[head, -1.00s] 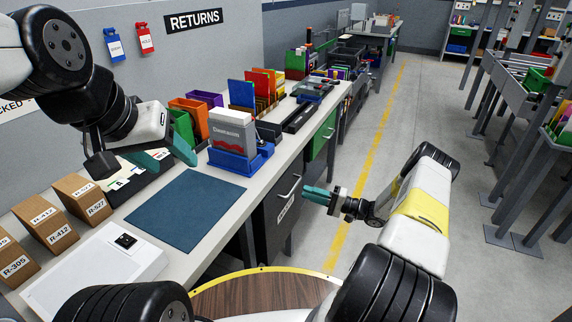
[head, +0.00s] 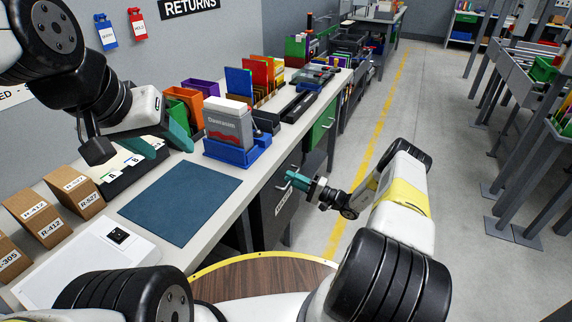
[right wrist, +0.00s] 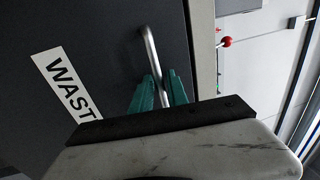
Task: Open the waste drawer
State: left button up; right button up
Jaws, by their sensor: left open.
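The waste drawer (head: 272,212) is a dark grey front under the bench, with a bar handle (head: 284,184). Its label, partly cut off, reads "WAST" in the right wrist view (right wrist: 68,85), and the drawer looks closed. My right gripper (head: 292,178) is at the handle; in the right wrist view its teal fingers (right wrist: 158,85) stand close on both sides of the bar (right wrist: 150,50) and look shut on it. My left gripper (head: 170,140) is open and empty above the bench, beside the dark card tray.
A blue mat (head: 182,202) lies on the bench (head: 215,233). Brown boxes (head: 78,193), a white device (head: 90,262) and a grey box in a blue tray (head: 236,152) stand around it. The floor right of the drawer, with its yellow line (head: 370,150), is clear.

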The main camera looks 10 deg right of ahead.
grip_shut()
dwell(1.4)
